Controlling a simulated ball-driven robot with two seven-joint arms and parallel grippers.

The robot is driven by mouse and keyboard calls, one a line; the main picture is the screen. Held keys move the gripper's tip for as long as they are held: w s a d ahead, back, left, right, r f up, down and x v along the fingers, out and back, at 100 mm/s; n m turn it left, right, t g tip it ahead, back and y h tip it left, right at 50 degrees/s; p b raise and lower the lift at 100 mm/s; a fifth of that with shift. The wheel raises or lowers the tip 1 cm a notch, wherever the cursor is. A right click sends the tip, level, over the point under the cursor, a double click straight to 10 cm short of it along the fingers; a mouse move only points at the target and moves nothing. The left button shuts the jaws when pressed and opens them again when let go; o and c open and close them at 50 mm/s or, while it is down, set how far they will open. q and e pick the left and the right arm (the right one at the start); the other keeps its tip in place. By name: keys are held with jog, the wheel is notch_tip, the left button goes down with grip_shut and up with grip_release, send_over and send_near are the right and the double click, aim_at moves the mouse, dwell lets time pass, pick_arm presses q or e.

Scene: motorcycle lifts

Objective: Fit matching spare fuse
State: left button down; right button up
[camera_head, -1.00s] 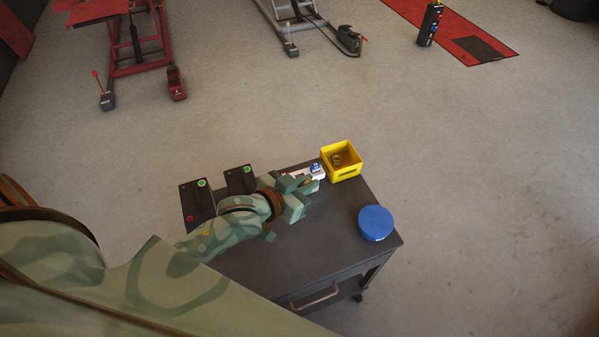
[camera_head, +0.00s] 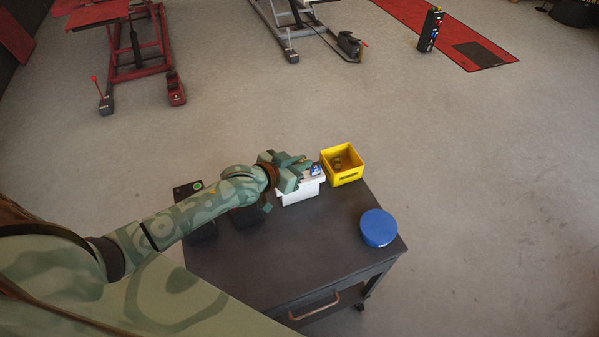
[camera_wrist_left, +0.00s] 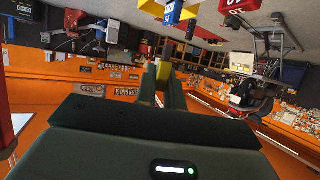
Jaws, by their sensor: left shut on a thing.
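My left gripper (camera_head: 300,163) is above the white box (camera_head: 298,194) on the dark cart, beside the yellow bin. It is shut on a small yellow piece, probably a fuse, which shows between the fingers in the left wrist view (camera_wrist_left: 163,74). A blue fuse-like block (camera_head: 317,170) sits at the top of the white box, just right of the fingers. Two black boxes stand left of it; the nearer-left one (camera_head: 187,190) shows a green light, and the other (camera_head: 245,216) is mostly hidden by my arm. My right gripper is not in view.
The yellow bin (camera_head: 345,179) at the cart's back corner holds a small brownish item. A round blue tin (camera_head: 378,228) stands on the right. The cart top (camera_head: 290,250) is bare in front. Motorcycle lifts stand far off on the floor.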

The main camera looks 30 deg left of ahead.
pick_arm(q)
jog(key=w+f, duration=0.1)
jog(key=w+a+f+b, duration=0.1)
jog(key=shift+a+f, duration=0.15)
jog(key=shift+f, duration=0.25)
jog(key=f, duration=0.2)
jog(key=f+b, duration=0.1)
jog(key=shift+w+a+f, duration=0.25)
jog(key=shift+w+f, duration=0.05)
jog(key=shift+r, duration=0.1)
jog(key=shift+f, duration=0.2)
jog(key=c, duration=1.5)
grip_release()
